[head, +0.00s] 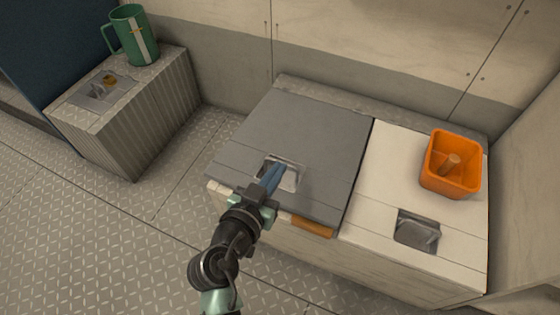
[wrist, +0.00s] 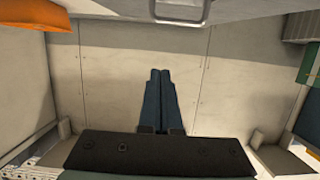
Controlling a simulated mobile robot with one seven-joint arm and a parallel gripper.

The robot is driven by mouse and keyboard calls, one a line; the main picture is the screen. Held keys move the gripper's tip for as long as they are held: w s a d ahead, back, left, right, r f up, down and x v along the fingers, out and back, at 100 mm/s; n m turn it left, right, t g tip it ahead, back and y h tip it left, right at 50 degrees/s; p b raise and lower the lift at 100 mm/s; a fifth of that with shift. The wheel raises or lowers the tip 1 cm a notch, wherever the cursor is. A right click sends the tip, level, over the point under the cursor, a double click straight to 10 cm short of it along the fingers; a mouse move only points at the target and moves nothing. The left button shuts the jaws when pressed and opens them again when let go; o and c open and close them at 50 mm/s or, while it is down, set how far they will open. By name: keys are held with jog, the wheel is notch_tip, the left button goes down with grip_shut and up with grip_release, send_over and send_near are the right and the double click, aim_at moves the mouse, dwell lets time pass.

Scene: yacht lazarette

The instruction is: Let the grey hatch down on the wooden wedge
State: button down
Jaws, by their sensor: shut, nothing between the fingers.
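The grey hatch (head: 300,130) lies nearly flat over the left part of the pale locker. Its front edge sits slightly above the locker top. The wooden wedge (head: 313,227), orange-brown, shows under that front edge, right of my gripper; the hatch seems to rest on it, but the contact is hidden. My gripper (head: 273,176) is shut and empty, with its blue fingers over the hatch's recessed metal handle (head: 292,171); I cannot tell whether they touch it. In the wrist view, the closed fingers (wrist: 161,74) show against a pale panel, with a metal handle at the top edge.
A white lid (head: 385,185) with its own recessed latch (head: 417,231) is to the right. An orange bin (head: 452,165) stands on it, holding a brown peg-like thing. A green mug (head: 135,36) stands on the ribbed box (head: 145,115) at left. The patterned floor in front is clear.

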notch_tip(320, 180, down, 8)
jog(key=s+b, duration=0.2)
jog(key=b, duration=0.3)
jog(key=shift+a+r, duration=0.25)
jog(key=shift+a, duration=0.2)
